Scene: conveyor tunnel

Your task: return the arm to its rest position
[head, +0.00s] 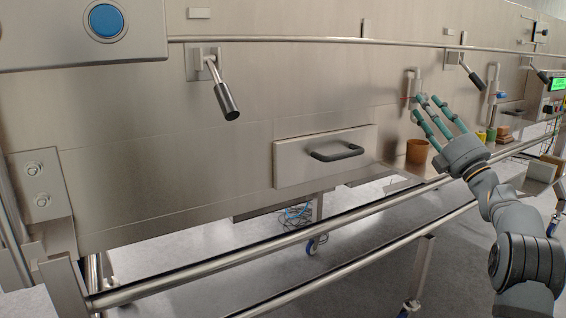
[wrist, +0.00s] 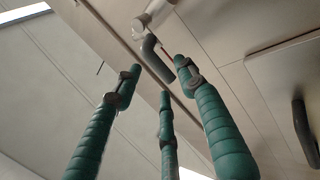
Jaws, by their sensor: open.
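My arm comes in from the lower right of the head view and reaches up toward the tunnel's metal side wall. My gripper (head: 428,105) has three green fingers, spread apart and empty, pointing up and to the left in front of the wall. In the wrist view, my gripper (wrist: 160,79) shows its green fingers apart, with nothing between them. A wall lever with a dark grey handle (wrist: 157,58) appears just beyond the fingertips there. In the head view, the fingers partly cover this lever's mount (head: 412,82), and I cannot tell whether they touch it.
Other levers (head: 226,100) (head: 471,74) stick out from the wall. A drawer with a dark handle (head: 336,152) is left of my gripper. An orange-brown pot (head: 417,151) stands beneath the fingers. Metal rails (head: 300,236) run along the front. A blue button (head: 105,20) is upper left.

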